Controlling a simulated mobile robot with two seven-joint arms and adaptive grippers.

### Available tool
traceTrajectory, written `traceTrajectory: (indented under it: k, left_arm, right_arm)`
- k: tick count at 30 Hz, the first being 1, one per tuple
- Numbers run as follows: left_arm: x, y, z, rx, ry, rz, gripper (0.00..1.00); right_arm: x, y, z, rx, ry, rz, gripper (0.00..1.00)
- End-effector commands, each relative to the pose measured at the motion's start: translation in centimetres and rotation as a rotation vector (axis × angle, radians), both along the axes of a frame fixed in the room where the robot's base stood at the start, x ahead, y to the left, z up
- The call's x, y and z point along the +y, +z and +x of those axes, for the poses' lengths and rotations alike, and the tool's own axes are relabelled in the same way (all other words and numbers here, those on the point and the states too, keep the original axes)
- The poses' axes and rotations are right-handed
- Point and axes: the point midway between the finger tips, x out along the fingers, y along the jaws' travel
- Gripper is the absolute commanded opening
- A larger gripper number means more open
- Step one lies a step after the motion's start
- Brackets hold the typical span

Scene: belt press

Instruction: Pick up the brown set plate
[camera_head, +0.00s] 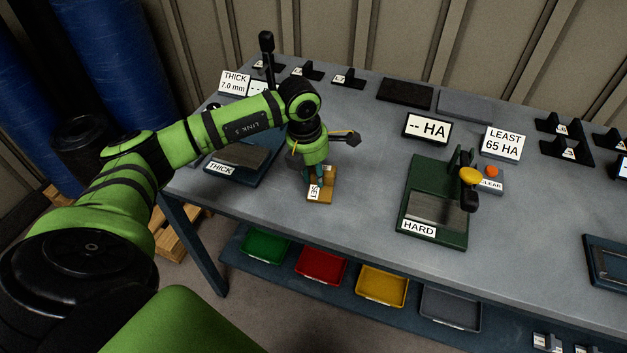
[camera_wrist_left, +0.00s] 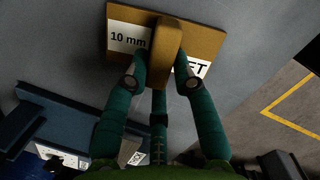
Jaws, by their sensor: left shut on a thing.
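The brown set plate (camera_head: 325,196) lies at the table's front left, with a SET label on it. In the left wrist view the plate (camera_wrist_left: 205,38) shows a raised brown grip and labels reading "10 mm" and, partly hidden, SET. My left gripper (camera_head: 318,178) is above the plate, pointing down. In the left wrist view the gripper's green fingers (camera_wrist_left: 162,78) are shut on the raised grip from both sides. I cannot tell whether the plate rests on the table or is just clear of it. My right gripper is not in view.
The blue THICK device (camera_head: 243,160) stands just left of the plate, partly behind my arm. The green HARD press (camera_head: 436,205) stands to the right, with clear table between. Coloured trays (camera_head: 321,266) sit on a shelf below the front edge.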

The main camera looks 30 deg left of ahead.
Motion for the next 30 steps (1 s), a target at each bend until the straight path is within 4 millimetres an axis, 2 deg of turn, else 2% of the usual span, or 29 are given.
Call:
traceTrajectory:
  k: [19, 30]
  left_arm:
    - [-0.1, 3.7, 0.1, -0.003, 0.000, -0.001, 0.00]
    - [0.0, 4.0, 0.0, -0.003, 0.000, -0.001, 0.00]
  right_arm:
    - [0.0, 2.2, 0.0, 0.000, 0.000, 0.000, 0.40]
    - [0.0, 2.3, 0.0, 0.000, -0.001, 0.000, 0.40]
